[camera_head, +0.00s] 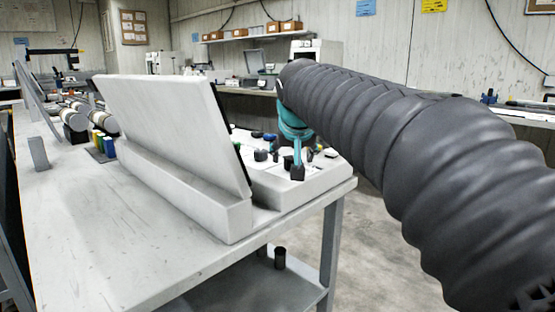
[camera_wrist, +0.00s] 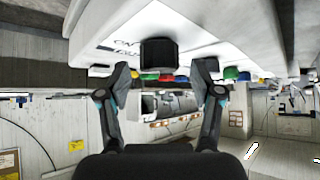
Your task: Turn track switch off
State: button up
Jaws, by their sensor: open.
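A white control panel (camera_head: 287,186) with several knobs and buttons sits at the right end of the table, in front of a tilted white screen (camera_head: 165,120). My gripper (camera_head: 297,172) is above the panel. In the wrist view, which is upside down, my gripper (camera_wrist: 163,70) is open, with its two fingers spread apart. A black knob (camera_wrist: 158,53) on the panel shows between and beyond the fingertips. I cannot tell whether either finger touches it. Printed lettering beside the knob is too small to read, so I cannot confirm which control is the track switch.
Green, red, yellow and blue buttons (camera_wrist: 231,74) line the panel near the fingers. The grey table (camera_head: 90,235) is largely bare in front; cylindrical cores (camera_head: 75,118) lie at the far left. A shelf with boxes (camera_head: 252,33) hangs at the back wall.

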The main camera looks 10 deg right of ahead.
jog(key=shift+x, duration=1)
jog(key=c, duration=1.1)
jog(key=shift+c, duration=0.2)
